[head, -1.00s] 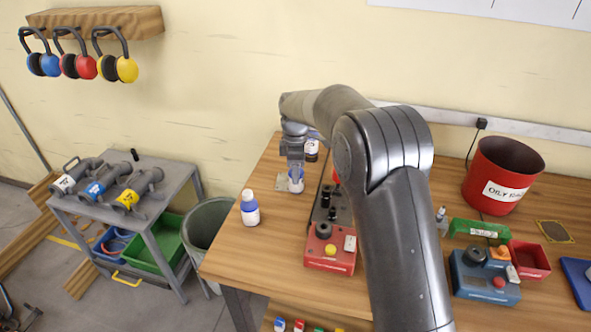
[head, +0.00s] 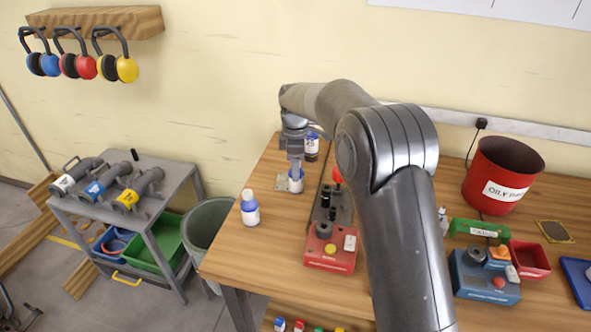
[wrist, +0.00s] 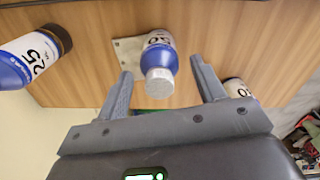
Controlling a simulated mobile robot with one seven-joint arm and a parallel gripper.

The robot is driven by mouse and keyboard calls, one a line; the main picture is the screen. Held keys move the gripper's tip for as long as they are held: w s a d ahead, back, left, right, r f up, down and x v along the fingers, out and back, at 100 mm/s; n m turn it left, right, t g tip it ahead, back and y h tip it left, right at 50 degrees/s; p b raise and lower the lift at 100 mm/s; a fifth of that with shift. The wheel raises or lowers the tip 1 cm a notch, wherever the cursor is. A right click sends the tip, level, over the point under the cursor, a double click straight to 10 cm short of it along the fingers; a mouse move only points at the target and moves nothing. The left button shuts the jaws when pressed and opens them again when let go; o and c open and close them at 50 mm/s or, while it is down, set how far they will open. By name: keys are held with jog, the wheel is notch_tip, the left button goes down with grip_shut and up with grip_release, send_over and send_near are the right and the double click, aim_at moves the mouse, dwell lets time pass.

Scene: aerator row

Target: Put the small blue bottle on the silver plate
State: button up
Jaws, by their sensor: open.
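The small blue bottle (head: 296,184), with a white label and pale cap, stands upright below my gripper (head: 295,168). In the wrist view the bottle (wrist: 160,52) is between the two fingers of my gripper (wrist: 163,82), with a gap on both sides; my gripper is open. The silver plate (wrist: 126,53) lies flat at the bottle's base, and the bottle covers part of it. The bottle appears to stand on the plate, but its base edge is partly hidden. In the head view only a corner of the plate (head: 281,181) shows left of the bottle.
A white-capped blue bottle (head: 250,209) stands nearer the table's left edge. A dark-capped bottle labelled 25 (wrist: 30,58) stands behind; it also shows in the head view (head: 312,146). A red control box (head: 331,249) and a dark box with knobs stand to the right.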

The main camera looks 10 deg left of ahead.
notch_tip(320, 180, up, 10)
jog(key=shift+f, duration=0.25)
jog(key=shift+d+r, duration=0.1)
jog(key=shift+r, duration=0.3)
jog(key=s+d+r+m+t, duration=0.1)
jog(key=s+d+r+m, duration=0.5)
jog(key=d, duration=0.5)
jog(key=s+d+r+m+t, duration=0.2)
jog(key=s+d+r+m, duration=0.2)
jog(key=s+d, duration=0.5)
jog(key=s+d+f+m+t, duration=0.1)
jog(key=s+d+f+m, duration=0.2)
jog(key=s, duration=0.6)
jog(key=s+d+f+m+t, duration=0.1)
jog(key=s+d+f+m, duration=0.2)
jog(key=s+d+m, duration=0.5)
jog(key=shift+s+d+f+t, duration=0.3)
jog(key=shift+s+d+f, duration=0.1)
jog(key=shift+s+d, duration=0.7)
jog(key=shift+o, duration=0.5)
jog(key=shift+s+a, duration=0.1)
